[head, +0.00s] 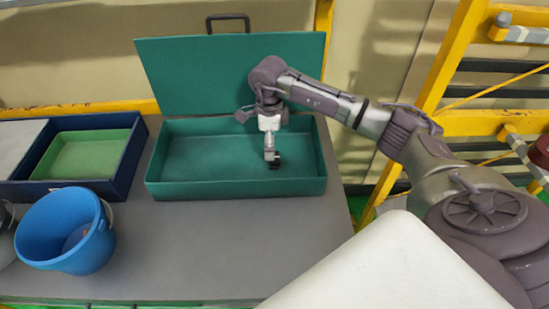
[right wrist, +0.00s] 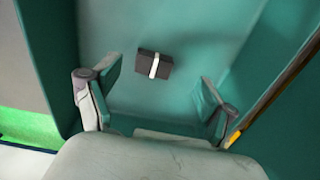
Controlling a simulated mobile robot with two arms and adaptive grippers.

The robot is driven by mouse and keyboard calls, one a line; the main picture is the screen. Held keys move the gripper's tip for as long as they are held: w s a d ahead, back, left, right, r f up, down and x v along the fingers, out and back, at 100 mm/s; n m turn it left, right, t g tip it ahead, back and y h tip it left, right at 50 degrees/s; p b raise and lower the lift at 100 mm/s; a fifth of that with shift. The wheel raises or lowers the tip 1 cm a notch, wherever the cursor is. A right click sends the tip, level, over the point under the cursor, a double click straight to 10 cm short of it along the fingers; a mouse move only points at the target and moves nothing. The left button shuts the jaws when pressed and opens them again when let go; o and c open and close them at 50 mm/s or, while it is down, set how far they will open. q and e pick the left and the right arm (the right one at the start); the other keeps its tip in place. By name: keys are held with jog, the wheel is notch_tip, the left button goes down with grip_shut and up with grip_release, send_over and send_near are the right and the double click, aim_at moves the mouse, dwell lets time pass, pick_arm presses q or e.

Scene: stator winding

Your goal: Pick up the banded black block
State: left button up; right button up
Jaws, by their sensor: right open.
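The banded black block (right wrist: 145,66) lies on the green floor of the toolbox (head: 190,190), with a white band around its middle. In the right wrist view it sits beyond and between my right gripper's fingertips, touching neither. My right gripper (right wrist: 160,88) is open and empty. In the head view my right gripper (head: 271,152) points down over the open toolbox. A small dark shape shows at its tip there; I cannot tell whether it is the block or a finger. My left gripper is not in view.
The toolbox's raised lid (head: 180,75) stands behind the arm, and its side walls surround the block. A dark blue tray (head: 128,160) holding a green tray (head: 75,150) is at the left. A blue bucket (head: 45,240) stands in front of it. The grey table (head: 200,260) is clear in front.

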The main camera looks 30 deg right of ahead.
aim_at(274, 165)
jog(key=f+p, duration=0.1)
jog(key=s+f, duration=0.1)
jog(key=f, duration=0.1)
jog(key=shift+f+p, duration=0.3)
jog(key=shift+p, duration=0.05)
jog(key=shift+f, duration=0.65)
jog(key=c, duration=1.2)
jog(key=shift+c, duration=0.2)
jog(key=shift+r, duration=0.1)
